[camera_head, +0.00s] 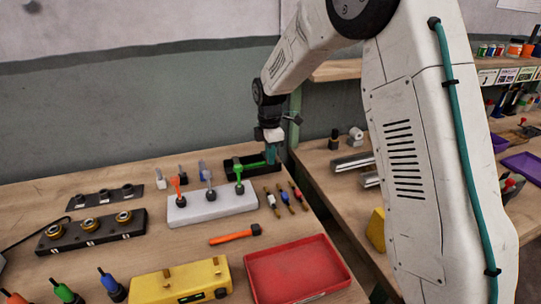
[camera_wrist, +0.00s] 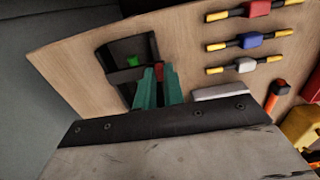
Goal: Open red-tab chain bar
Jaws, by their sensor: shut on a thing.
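Three short chain bars lie in a row on the wooden bench: the red-tab bar (camera_head: 297,190), the blue-tab bar (camera_head: 285,200) and the white-tab bar (camera_head: 272,201). In the wrist view the red-tab bar (camera_wrist: 257,8) is at the upper right, cut by the edge, with yellow ends. My gripper (camera_head: 271,155) is over the black tray (camera_head: 230,166), left of and behind the bars. In the wrist view its teal fingers (camera_wrist: 159,72) are close together at the tray, shut on a small red piece (camera_wrist: 161,71), mostly hidden. A green piece (camera_wrist: 132,61) lies in the tray.
A white rack (camera_head: 212,208) with orange, grey and green tools stands just in front of the black tray. An orange hammer (camera_head: 233,236), a red tray (camera_head: 297,270) and a yellow box (camera_head: 180,281) lie nearer. The bench's right edge is close to the bars.

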